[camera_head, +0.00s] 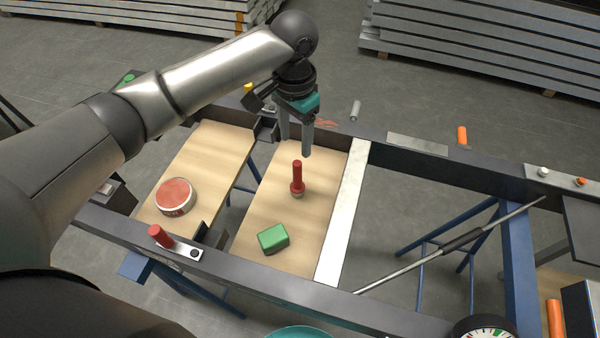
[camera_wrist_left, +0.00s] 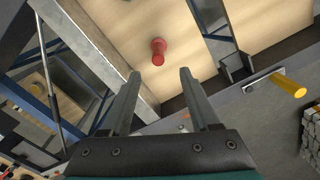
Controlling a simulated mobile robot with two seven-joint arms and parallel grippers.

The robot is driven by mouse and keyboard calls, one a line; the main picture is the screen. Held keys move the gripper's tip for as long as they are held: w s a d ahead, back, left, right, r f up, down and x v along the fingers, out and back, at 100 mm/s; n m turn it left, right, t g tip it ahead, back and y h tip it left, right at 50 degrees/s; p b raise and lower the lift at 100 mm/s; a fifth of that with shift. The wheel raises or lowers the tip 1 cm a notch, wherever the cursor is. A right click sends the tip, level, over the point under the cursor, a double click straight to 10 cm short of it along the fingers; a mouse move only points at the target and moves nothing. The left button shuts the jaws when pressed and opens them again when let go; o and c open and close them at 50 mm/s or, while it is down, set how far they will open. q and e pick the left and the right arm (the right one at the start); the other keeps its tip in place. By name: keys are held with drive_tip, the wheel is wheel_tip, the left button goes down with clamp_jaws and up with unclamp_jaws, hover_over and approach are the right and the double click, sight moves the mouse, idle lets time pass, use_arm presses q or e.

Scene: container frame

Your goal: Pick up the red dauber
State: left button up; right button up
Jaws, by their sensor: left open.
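The red dauber (camera_head: 297,178) stands upright on the right wooden board (camera_head: 318,215) in the frame. It has a tall red handle and a paler base. It also shows in the left wrist view (camera_wrist_left: 158,50), beyond the fingertips and roughly between their lines. My left gripper (camera_head: 295,150) points down just behind and above the dauber. It also shows in the left wrist view (camera_wrist_left: 157,72), with its two fingers apart and nothing between them. My right gripper is not in view.
A green block (camera_head: 272,238) lies on the same board, in front of the dauber. A round red-topped tin (camera_head: 175,196) stands on the left board. A red peg (camera_head: 160,236) sits on the near dark rail. A white strip (camera_head: 343,215) borders the right board.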

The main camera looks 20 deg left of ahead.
sight(296, 163)
use_arm(q)
drive_tip(key=f+b, duration=0.1)
drive_tip(key=f, duration=0.3)
drive_tip(key=shift+s+f, duration=0.2)
wheel_tip(296, 163, down, 3)
drive_tip(key=shift+r+b, duration=0.1)
drive_tip(key=shift+b, duration=0.35)
drive_tip(key=shift+w+f, duration=0.1)
drive_tip(key=shift+f, duration=0.65)
wheel_tip(296, 163, down, 4)
drive_tip(key=shift+d+f+b, duration=0.15)
drive_tip(key=shift+f+b, duration=0.05)
drive_tip(key=shift+b, duration=0.9)
drive_tip(key=shift+f, duration=0.25)
drive_tip(key=shift+c, duration=1.4)
drive_tip(key=c, duration=0.6)
clamp_jaws()
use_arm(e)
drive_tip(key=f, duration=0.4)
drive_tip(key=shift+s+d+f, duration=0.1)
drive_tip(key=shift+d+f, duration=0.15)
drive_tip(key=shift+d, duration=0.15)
use_arm(q)
drive_tip(key=shift+r, duration=0.1)
